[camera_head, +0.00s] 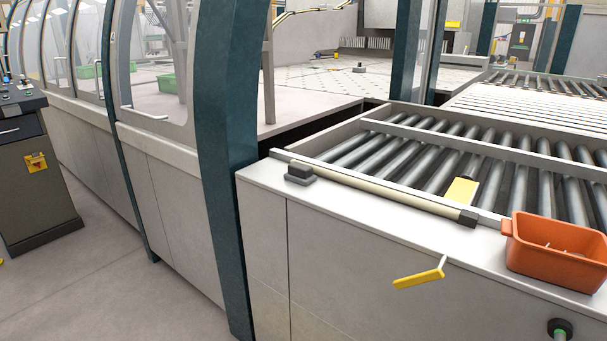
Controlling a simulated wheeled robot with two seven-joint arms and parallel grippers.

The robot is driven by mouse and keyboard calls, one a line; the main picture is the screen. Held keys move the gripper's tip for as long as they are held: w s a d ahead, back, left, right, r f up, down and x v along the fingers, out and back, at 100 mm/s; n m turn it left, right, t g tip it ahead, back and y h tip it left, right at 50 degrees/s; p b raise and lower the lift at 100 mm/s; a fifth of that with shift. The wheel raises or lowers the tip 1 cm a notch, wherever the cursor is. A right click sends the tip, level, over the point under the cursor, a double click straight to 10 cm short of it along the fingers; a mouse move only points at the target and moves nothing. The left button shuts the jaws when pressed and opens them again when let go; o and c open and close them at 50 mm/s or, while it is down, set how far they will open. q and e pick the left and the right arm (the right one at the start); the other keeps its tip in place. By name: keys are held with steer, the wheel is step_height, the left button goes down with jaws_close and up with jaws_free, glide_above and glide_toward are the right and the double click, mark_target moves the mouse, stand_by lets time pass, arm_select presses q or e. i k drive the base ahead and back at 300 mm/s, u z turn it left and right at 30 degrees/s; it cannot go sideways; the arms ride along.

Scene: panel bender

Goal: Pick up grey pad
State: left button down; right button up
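A small dark grey block with a raised top (300,173), which looks like the grey pad, sits on the light ledge at the left corner of the roller table. It is beside the left end of a long pale bar (385,188) that runs along the ledge. Neither of my grippers is in view.
An orange bin (556,262) with a few small things in it stands on the ledge at the right. A yellow item (462,190) lies by the rollers (430,172). A yellow handle (419,279) shows at the front. A dark teal post (228,150) rises left of the pad.

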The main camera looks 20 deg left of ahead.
mark_target(301, 173)
steer(key=u, duration=2.4)
steer(key=i, duration=1.35)
steer(key=z, duration=1.15)
